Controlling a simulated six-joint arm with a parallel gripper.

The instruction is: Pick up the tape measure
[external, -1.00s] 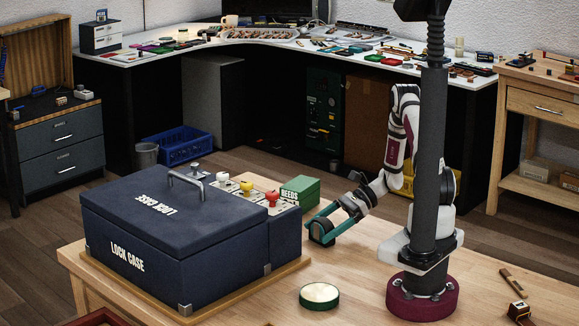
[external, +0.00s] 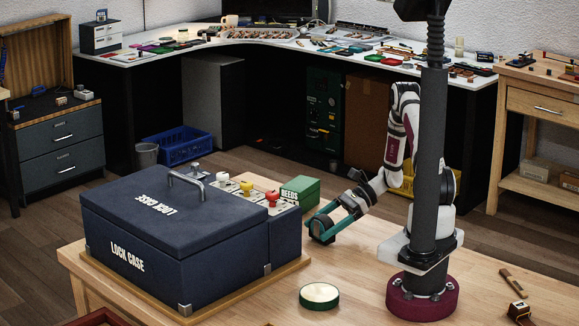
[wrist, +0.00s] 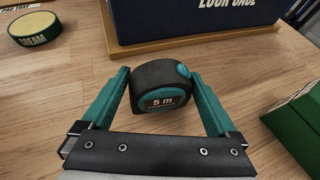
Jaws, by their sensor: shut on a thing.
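The tape measure (wrist: 160,86) is a black, rounded case with teal trim and a "5 m" label. In the wrist view it stands between the two teal fingers of my gripper (wrist: 158,78), which are shut on its sides. In the external view the tape measure (external: 322,229) shows as a small dark shape between the fingers of my gripper (external: 323,227), just right of the lock case. I cannot tell whether it still touches the bench.
The navy lock case (external: 170,230) stands close by on a wooden base. A green reeds box (external: 300,190) is just behind. A round green cream tin (external: 319,296) sits on the bench (external: 365,275) in front. Bench space between tin and gripper is clear.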

